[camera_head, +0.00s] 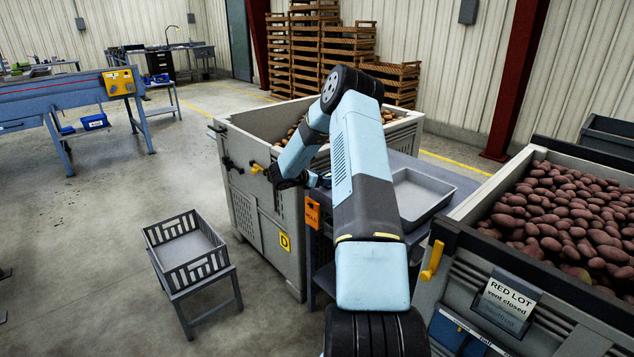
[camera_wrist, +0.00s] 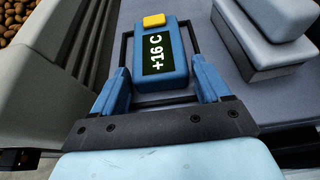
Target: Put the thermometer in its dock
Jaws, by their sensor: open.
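The thermometer (camera_wrist: 167,65) is a blue block with a yellow button and a display reading +16 C. In the wrist view it lies on a grey surface (camera_wrist: 205,95), between the two fingers of my gripper (camera_wrist: 160,70). The fingers are apart, with a gap visible on each side of the thermometer. In the head view my gripper (camera_head: 298,181) is low at the left end of the grey bench, beside the large crate. I cannot make out the thermometer clearly there. I cannot identify the dock with certainty in either view.
A grey block (camera_wrist: 265,35) stands right of the thermometer. The large crate (camera_head: 262,215) of potatoes is left of the bench, and a grey tray (camera_head: 418,195) lies on it. A bin of red potatoes (camera_head: 475,200) is on the right.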

